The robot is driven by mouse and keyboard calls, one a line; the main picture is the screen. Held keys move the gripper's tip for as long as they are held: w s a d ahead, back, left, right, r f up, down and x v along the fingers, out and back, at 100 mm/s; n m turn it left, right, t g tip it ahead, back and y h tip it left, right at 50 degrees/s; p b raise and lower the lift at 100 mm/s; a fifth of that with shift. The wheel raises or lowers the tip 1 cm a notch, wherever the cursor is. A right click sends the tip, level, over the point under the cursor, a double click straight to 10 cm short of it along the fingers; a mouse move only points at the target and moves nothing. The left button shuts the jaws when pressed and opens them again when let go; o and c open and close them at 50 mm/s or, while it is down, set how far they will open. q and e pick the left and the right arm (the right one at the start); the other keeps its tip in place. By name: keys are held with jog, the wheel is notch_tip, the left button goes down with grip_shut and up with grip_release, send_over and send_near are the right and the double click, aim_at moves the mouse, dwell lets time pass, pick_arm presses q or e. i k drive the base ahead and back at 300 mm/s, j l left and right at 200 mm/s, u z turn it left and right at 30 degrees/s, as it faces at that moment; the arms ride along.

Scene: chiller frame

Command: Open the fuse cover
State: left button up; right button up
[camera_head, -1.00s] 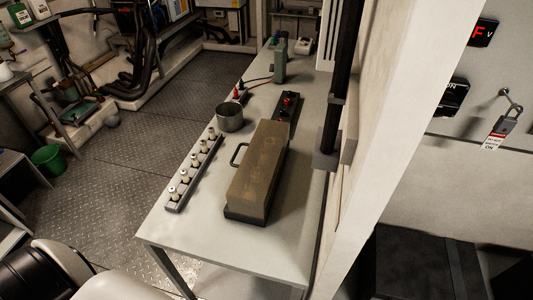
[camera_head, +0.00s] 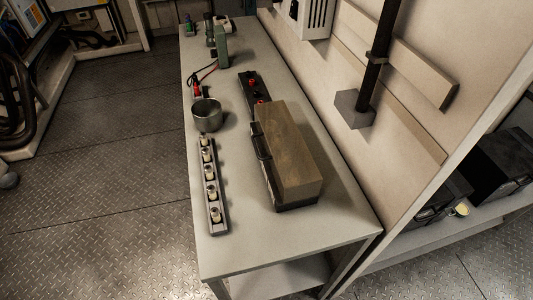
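The fuse cover looks to be the long brown box-shaped lid (camera_head: 288,150) on the bench, with a dark handle (camera_head: 262,146) on its left side. It sits closed over a dark base (camera_head: 297,204), and what is under it is hidden. Neither of my grippers shows in the head view.
The grey bench (camera_head: 300,231) also holds a strip of several white fuses (camera_head: 211,185), a metal pot (camera_head: 207,114), a black block with red knobs (camera_head: 254,88) and a green device (camera_head: 222,47). A wall panel with a black post (camera_head: 376,58) borders the right.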

aim_at(298, 192)
jog(key=k+l+z, duration=0.55)
jog(key=l, duration=0.3)
jog(key=k, duration=0.05)
